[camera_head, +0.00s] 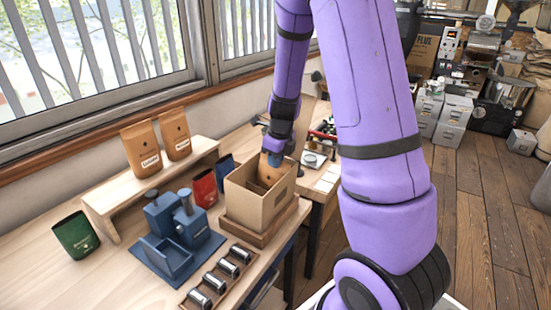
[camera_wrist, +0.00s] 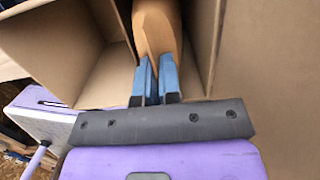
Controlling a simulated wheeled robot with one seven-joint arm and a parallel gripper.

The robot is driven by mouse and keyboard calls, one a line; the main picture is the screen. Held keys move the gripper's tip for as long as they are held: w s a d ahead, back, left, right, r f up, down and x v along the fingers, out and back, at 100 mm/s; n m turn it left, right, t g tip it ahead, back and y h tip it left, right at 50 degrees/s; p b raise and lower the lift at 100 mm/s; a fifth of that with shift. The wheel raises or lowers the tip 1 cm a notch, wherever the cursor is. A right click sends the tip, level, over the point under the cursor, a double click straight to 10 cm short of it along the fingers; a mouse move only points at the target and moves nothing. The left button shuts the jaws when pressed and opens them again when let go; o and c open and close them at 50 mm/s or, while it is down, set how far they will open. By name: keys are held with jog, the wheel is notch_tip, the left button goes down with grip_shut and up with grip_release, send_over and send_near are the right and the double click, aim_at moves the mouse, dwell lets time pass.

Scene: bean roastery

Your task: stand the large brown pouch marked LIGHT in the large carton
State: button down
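The open carton (camera_head: 256,211) stands on a wooden tray on the bench, and its inner divider shows in the wrist view (camera_wrist: 100,40). A brown pouch (camera_head: 268,176) is down inside the carton, mostly hidden by its walls; it also shows in the wrist view (camera_wrist: 157,28). No marking can be read on it. My gripper (camera_head: 273,158) reaches down into the carton opening. In the wrist view its blue fingers (camera_wrist: 157,82) are close together on either side of the pouch's narrow top edge. Whether the pouch touches the carton floor is hidden.
Two brown pouches (camera_head: 143,150) (camera_head: 176,134) stand on a wooden riser (camera_head: 105,206). A red pouch (camera_head: 204,188), a dark blue pouch (camera_head: 226,170) and a green pouch (camera_head: 76,235) stand on the bench. A blue device (camera_head: 175,230) and a rack of metal cylinders (camera_head: 214,281) are left of the carton.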

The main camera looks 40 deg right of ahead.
jog(key=c, duration=0.9)
grip_release()
jog(key=shift+r, duration=0.1)
jog(key=shift+r, duration=3.45)
jog(key=s+a+r+n+t, duration=0.1)
jog(key=s+a+r+n, duration=0.3)
jog(key=s+r+n, duration=0.2)
jog(key=s+a+r+n+t, duration=0.1)
jog(key=s+a+r+n, duration=0.4)
jog(key=s+n, duration=0.5)
jog(key=s+a+r+n+t, duration=0.1)
jog(key=s+a+r+n, duration=0.4)
jog(key=n, duration=1.1)
jog(key=s+r, duration=0.1)
jog(key=s, duration=0.2)
jog(key=shift+r+t+h, duration=0.3)
jog(key=shift+r, duration=0.05)
